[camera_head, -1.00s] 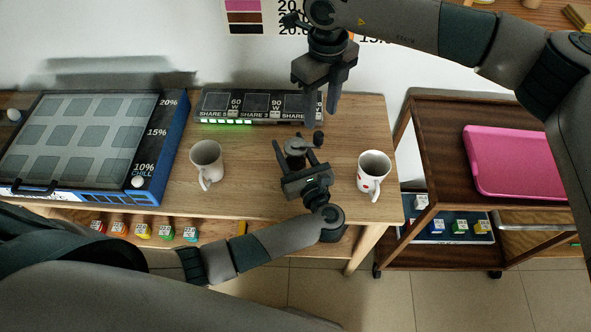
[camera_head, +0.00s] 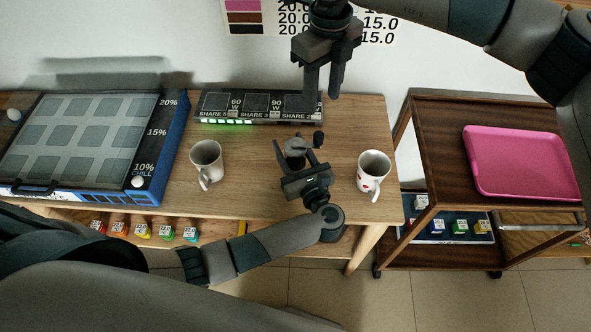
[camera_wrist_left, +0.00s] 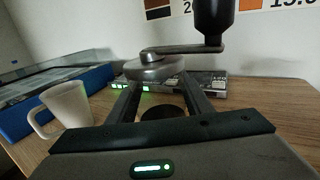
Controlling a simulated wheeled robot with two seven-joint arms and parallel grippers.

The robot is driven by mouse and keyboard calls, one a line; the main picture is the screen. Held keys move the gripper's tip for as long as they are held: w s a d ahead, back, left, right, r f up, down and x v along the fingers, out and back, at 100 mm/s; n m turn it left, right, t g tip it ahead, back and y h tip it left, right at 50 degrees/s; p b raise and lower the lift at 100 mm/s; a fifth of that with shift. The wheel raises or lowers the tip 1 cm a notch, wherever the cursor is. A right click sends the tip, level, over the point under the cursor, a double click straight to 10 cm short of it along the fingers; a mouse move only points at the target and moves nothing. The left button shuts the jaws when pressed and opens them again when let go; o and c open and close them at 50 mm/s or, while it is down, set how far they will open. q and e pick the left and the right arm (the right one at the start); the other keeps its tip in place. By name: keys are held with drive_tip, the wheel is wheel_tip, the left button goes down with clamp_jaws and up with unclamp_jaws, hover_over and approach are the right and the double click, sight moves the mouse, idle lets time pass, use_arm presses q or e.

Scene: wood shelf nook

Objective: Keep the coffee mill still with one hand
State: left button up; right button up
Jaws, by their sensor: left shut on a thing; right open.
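The coffee mill (camera_head: 295,145) stands on the wooden table between two mugs. In the left wrist view its round metal top (camera_wrist_left: 158,68) carries a crank arm with a black knob (camera_wrist_left: 213,22). My left gripper (camera_head: 296,154) is shut on the mill, a finger on each side; its own hand hides part of the mill's body in the head view. My right gripper (camera_head: 322,92) is open and empty, pointing down above the mill and toward the back of the table. It is apart from the crank.
A white mug (camera_head: 206,160) stands left of the mill and a spotted mug (camera_head: 373,172) right of it. A black power strip box (camera_head: 240,115) lies behind. A blue-edged panel (camera_head: 160,160) fills the left side. A cart (camera_head: 440,140) with a pink tray (camera_head: 520,150) stands right.

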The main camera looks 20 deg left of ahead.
drive_tip(key=shift+r, duration=2.75)
use_arm(q)
drive_tip(key=o, duration=1.4)
drive_tip(key=shift+c, duration=0.2)
drive_tip(key=v, duration=1.2)
drive_tip(key=shift+s+d+f, duration=0.1)
drive_tip(key=shift+s, duration=0.05)
use_arm(e)
drive_tip(key=shift+d+f, duration=0.1)
